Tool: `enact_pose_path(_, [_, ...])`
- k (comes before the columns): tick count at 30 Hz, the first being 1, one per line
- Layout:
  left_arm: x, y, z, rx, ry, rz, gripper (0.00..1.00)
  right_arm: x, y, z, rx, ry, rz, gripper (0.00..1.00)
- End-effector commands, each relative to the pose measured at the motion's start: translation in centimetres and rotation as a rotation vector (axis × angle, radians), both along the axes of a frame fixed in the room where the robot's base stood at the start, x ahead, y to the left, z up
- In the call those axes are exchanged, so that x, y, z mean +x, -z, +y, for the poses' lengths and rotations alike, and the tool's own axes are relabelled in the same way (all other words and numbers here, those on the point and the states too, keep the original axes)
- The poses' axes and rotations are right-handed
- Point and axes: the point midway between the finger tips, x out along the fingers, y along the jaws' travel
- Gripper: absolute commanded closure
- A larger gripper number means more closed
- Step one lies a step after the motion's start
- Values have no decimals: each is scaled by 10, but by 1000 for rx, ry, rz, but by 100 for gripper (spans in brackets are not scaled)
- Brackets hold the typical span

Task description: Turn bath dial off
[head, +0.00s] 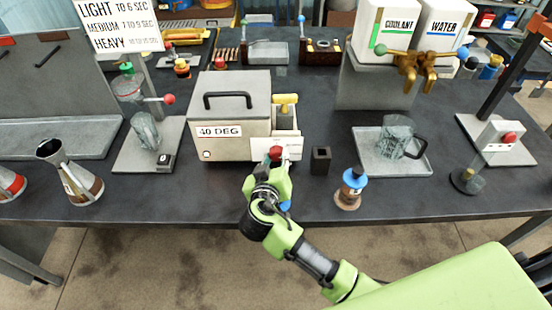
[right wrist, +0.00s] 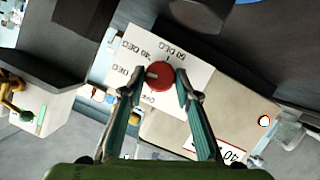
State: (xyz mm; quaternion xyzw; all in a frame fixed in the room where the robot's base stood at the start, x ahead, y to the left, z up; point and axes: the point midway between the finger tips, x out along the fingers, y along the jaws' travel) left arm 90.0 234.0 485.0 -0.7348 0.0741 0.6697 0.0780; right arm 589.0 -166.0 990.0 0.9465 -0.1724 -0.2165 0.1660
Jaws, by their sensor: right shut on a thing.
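The bath dial (right wrist: 159,75) is a red round knob on a white label plate (right wrist: 195,62) with degree markings, upside down in the right wrist view. A pale mark on the knob points left there. In the head view the dial (head: 276,152) is on the front of the beige bath (head: 232,148) tagged 40 DEG. My right gripper (right wrist: 158,84) is shut on the dial, one finger on each side. In the head view my right gripper (head: 275,168) reaches up to the dial from below and hides part of the plate. My left gripper is not in view.
A small dark block (head: 321,159) and a blue-capped bottle (head: 351,188) stand right of the dial. A glass mug (head: 397,137) stands on a tray further right. Metal jugs (head: 75,178) stand at left.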

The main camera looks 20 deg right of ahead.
Motion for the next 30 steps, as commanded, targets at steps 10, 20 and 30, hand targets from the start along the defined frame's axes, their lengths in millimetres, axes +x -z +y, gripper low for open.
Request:
enact_pose_path(10, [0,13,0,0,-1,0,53,1,4,3,-283,0,84,92])
enact_pose_path(20, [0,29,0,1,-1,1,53,1,7,5,-586,0,171,92])
enact_pose_path(30, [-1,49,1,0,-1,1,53,2,10,6,-897,-1,259,92])
